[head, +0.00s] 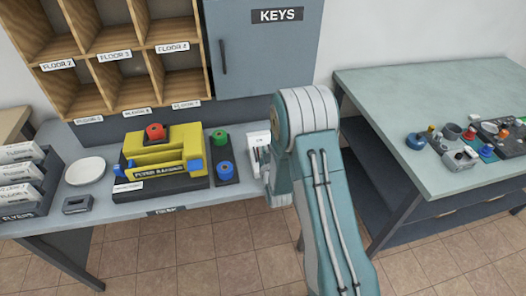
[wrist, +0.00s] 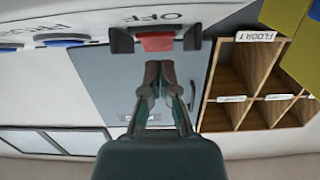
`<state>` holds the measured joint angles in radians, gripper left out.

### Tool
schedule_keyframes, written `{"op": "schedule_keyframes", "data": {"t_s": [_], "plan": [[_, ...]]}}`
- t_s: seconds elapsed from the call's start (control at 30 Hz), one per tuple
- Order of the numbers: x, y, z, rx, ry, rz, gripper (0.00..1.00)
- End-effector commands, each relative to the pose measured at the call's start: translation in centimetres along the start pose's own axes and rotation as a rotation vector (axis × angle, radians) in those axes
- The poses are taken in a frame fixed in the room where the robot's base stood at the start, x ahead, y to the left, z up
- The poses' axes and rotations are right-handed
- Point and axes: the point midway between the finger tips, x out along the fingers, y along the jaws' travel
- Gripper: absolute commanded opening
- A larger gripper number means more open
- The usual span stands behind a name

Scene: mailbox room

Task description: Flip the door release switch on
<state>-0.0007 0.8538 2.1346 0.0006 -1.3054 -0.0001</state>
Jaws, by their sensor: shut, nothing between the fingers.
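The switch (wrist: 157,41) shows at the top of the wrist view, which is upside down. It is a red piece between two dark side blocks, on a white panel marked OFF (wrist: 152,17). My gripper (wrist: 159,66) is shut and empty, with its fingertips close to the red piece in the picture. I cannot tell whether they touch it. In the head view my arm hides the gripper. A white panel (head: 257,141) shows just left of my arm there, partly covered; its switch is not clear.
In the head view, a yellow machine (head: 165,158) with a red button and a dark block with green and blue knobs (head: 223,160) stand left of my arm. A key cabinet (head: 262,50) and wooden cubbies (head: 120,45) are behind. A green table (head: 400,90) with small parts is right.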

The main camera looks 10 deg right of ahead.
Motion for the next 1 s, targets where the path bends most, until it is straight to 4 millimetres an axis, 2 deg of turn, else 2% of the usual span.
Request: {"op": "schedule_keyframes", "data": {"t_s": [0.47,0.73,1.0], "plan": [[0.44,0.0,0.42,0.0,-0.003,0.0,0.0],[0.95,0.01,0.75,0.0,-0.078,0.0,0.0],[1.19,0.0,0.07,0.0,-0.075,0.0,0.0]]}}
